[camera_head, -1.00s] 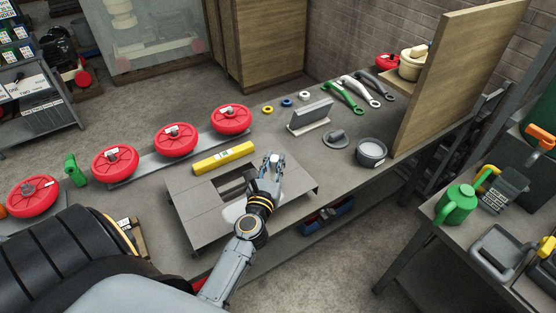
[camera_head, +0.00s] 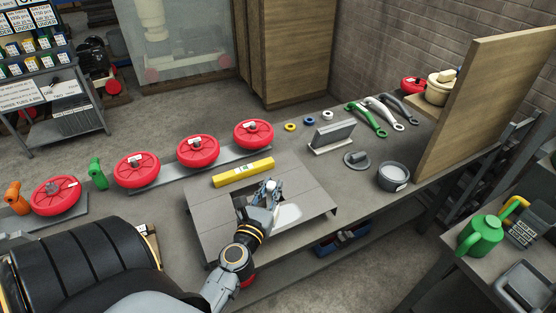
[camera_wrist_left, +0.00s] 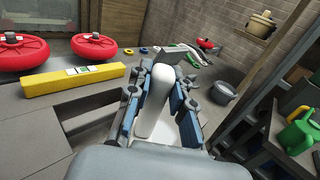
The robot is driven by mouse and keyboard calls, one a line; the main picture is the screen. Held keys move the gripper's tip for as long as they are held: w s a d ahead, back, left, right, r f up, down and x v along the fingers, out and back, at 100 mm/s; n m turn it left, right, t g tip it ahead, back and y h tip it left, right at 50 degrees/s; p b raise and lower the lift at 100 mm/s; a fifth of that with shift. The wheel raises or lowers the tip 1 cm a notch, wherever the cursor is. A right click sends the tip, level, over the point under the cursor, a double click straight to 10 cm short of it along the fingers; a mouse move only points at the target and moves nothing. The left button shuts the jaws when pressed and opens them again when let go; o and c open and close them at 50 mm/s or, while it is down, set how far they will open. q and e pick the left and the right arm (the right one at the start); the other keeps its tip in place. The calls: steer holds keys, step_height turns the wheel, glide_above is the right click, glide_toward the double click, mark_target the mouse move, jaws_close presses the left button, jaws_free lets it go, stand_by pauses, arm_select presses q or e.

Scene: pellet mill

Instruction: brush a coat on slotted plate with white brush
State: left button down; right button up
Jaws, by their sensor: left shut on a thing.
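The slotted plate (camera_head: 312,188) is a grey panel raised above the bench, with a dark slot partly hidden by my left gripper. A white patch (camera_head: 287,213) shows on its surface right of the gripper. My left gripper (camera_head: 266,192) is over the plate's middle, shut on the white brush (camera_head: 271,185). In the left wrist view, the brush's pale rounded handle (camera_wrist_left: 155,102) stands between the blue-padded fingers (camera_wrist_left: 160,100). My right gripper is not in view.
A yellow bar (camera_head: 243,172) lies along the plate's back edge. Several red wheels (camera_head: 198,151) line the bench behind. A grey pot (camera_head: 393,176), a dark disc with a handle (camera_head: 356,159) and a metal angle piece (camera_head: 331,136) stand right. A wooden panel (camera_head: 480,100) closes the right end.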

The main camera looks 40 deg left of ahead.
arm_select(q)
steer(key=s+a+b, duration=0.3)
steer(key=s, duration=0.5)
steer(key=shift+s+a, duration=0.3)
steer(key=shift+s, duration=0.05)
stand_by(0.3)
steer(key=shift+d+f, duration=0.1)
steer(key=shift+d, duration=0.05)
steer(key=shift+s+d+b, duration=0.2)
steer(key=shift+d+b, duration=0.1)
steer(key=shift+d, duration=0.25)
steer(key=shift+s+d+b, duration=0.2)
steer(key=shift+d+b, duration=0.1)
steer(key=shift+d, duration=0.2)
